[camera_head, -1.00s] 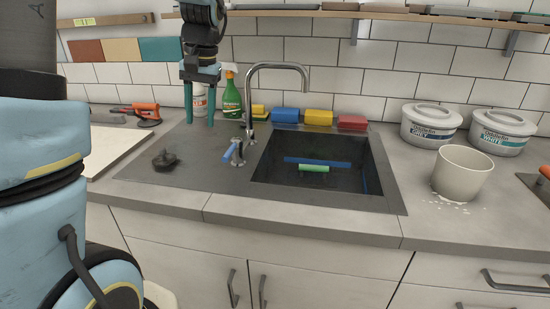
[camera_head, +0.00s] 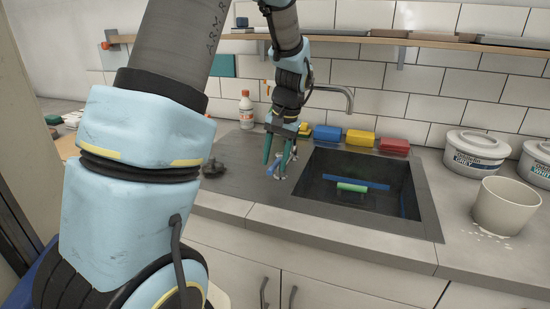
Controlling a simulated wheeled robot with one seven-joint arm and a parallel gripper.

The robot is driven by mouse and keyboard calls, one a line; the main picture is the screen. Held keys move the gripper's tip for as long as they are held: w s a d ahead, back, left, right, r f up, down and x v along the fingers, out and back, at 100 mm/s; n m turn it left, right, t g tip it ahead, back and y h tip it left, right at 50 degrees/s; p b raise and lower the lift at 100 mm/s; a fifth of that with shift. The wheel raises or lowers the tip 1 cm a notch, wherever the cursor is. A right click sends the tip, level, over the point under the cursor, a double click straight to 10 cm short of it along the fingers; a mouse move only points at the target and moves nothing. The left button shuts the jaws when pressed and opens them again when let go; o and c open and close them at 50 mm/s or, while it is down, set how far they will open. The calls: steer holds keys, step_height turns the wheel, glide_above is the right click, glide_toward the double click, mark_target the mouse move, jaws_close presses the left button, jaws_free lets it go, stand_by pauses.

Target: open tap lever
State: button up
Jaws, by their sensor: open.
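The tap (camera_head: 340,91) stands at the back left of the sink (camera_head: 428,213), its spout reaching right over the basin. My arm hides most of its body.
Blue, yellow and red sponges (camera_head: 360,138) line the sink's back edge. A blue bar and a green roll (camera_head: 351,187) are in the basin. A dark round object (camera_head: 214,168) lies left. A beige bucket (camera_head: 506,205) and white tubs (camera_head: 474,155) stand right.

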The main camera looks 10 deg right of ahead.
steer(key=shift+f, duration=0.3)
jaws_close()
stand_by(1.3)
